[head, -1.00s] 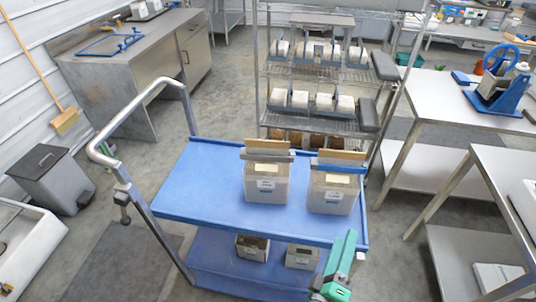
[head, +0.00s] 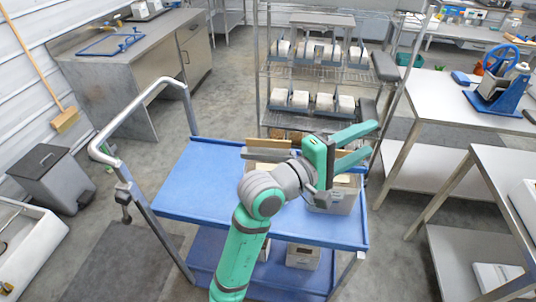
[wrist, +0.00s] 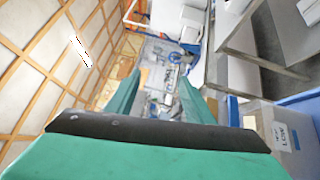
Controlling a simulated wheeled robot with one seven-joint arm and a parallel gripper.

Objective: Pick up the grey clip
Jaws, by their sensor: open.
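The grey clip (head: 256,154) is a flat grey bar across the top of the left bag on the blue cart, below a tan board edge. My arm now covers part of that bag and the clip's right end. My gripper (head: 372,141) is open and empty, above the right bag, to the right of the grey clip, with its fingers pointing right. In the wrist view the two green fingers (wrist: 160,78) are apart with nothing between them. The grey clip cannot be made out there.
The blue cart (head: 190,185) has a raised metal handle (head: 135,115) on its left. A second bag (head: 343,200) stands at the right, its top largely hidden by my gripper. A wire shelf (head: 310,75) stands behind, steel tables (head: 440,95) to the right. The cart's left half is clear.

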